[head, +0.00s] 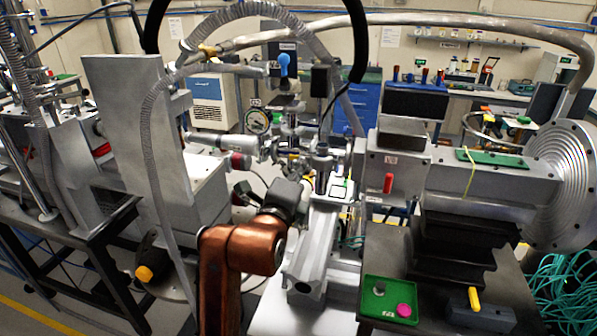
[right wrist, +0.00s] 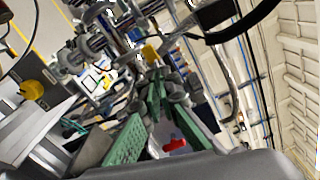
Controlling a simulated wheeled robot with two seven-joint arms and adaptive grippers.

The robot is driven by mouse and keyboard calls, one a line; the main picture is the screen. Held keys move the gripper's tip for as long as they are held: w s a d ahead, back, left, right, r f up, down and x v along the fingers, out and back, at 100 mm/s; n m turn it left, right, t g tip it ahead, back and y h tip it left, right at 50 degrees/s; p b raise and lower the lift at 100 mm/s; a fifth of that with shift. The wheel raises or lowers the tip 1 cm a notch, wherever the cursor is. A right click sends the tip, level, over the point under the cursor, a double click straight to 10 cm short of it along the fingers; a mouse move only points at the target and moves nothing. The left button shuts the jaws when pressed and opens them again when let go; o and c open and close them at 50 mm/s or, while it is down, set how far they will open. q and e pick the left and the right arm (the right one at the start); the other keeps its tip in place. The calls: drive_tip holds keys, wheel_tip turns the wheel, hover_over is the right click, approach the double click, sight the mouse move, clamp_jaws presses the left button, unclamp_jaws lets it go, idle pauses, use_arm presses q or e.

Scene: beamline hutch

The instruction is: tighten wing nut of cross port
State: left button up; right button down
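The cross port (head: 292,140) is a cluster of silver tubes, flanges and clamps in the middle of the head view. It also shows in the right wrist view (right wrist: 100,45). My right gripper (head: 292,182) is just in front of and below this cluster, at the end of my copper arm. In the right wrist view my right gripper (right wrist: 168,95) has its green-padded fingers apart, pointing at the metal fittings. I see nothing clearly held between them. I cannot pick out the wing nut among the crowded small parts. My left gripper is not in view.
A tall grey plate (head: 125,130) with a hanging ribbed hose stands left. A grey box with a red handle (head: 388,182) stands right of the cluster. A green tray (head: 377,312) with a pink piece lies on the dark right table. Hoses arch overhead.

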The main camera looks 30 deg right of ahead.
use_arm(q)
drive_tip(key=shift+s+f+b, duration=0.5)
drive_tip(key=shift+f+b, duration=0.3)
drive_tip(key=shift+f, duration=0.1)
use_arm(e)
drive_tip(key=shift+w+f+m, duration=0.1)
drive_tip(key=shift+f+m, duration=0.05)
drive_tip(key=shift+m, duration=0.8)
drive_tip(key=shift+f+m, duration=0.1)
drive_tip(key=shift+m, duration=0.85)
drive_tip(key=c, duration=2.6)
unclamp_jaws()
drive_tip(key=shift+c, duration=0.2)
drive_tip(key=shift+o, duration=0.8)
drive_tip(key=shift+a, duration=0.15)
drive_tip(key=shift+r, duration=0.1)
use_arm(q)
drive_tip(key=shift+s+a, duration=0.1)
use_arm(e)
drive_tip(key=v, duration=1.2)
